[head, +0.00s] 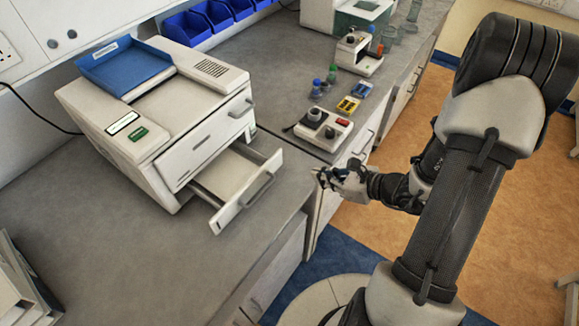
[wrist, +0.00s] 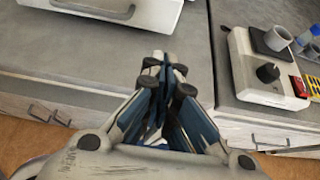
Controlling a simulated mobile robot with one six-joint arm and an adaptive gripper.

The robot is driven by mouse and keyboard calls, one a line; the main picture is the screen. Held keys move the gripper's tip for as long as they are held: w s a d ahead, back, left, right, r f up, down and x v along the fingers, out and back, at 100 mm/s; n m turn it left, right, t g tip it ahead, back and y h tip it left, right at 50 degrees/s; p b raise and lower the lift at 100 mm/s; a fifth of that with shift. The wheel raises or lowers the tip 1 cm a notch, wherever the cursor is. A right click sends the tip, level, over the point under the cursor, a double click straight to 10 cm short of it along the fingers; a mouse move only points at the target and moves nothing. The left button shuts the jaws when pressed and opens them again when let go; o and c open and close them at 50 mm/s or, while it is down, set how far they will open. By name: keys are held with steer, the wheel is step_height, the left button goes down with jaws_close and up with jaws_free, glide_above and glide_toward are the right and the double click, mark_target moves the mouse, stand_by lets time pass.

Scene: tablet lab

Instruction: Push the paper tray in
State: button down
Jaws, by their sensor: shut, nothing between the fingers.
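The printer (head: 170,120) is a white box on the grey bench with a blue top tray. Its lower paper tray (head: 238,180) is pulled out toward the bench's front edge and has a grey handle (head: 257,191). In the wrist view the front of the paper tray (wrist: 155,15) shows at the top, with part of its handle. My gripper (head: 322,178) is shut and empty, in front of the bench edge and to the right of the paper tray, apart from it. In the wrist view the gripper's fingertips (wrist: 165,62) are together below the tray front.
A small white device with a dark knob (head: 325,127) stands on the bench right of the printer; it also shows in the wrist view (wrist: 265,75). Several small bottles and blue bins (head: 205,22) are farther back. The bench left of the open tray is clear.

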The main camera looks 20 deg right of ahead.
steer(key=b+x, duration=0.2)
steer(key=x, duration=0.5)
steer(key=shift+w+a+f, duration=0.2)
steer(key=shift+a+f, duration=0.05)
steer(key=shift+f, duration=0.05)
steer(key=shift+w+a, duration=0.75)
steer(key=shift+w, duration=0.3)
steer(key=shift+w+a+r, duration=0.15)
steer(key=shift+w+a, duration=0.25)
steer(key=shift+w, duration=0.25)
steer(key=w+a+b, duration=0.1)
steer(key=w+a, duration=0.1)
steer(key=w, duration=0.1)
steer(key=w+a+b, duration=0.1)
steer(key=w+a, duration=0.2)
steer(key=w+a+b, duration=0.1)
steer(key=w+a, duration=0.1)
steer(key=w, duration=0.2)
steer(key=shift+w+a, duration=0.1)
steer(key=shift+a, duration=0.3)
steer(key=shift+w+a, duration=0.2)
steer(key=shift+w, duration=0.1)
steer(key=shift+r, duration=0.1)
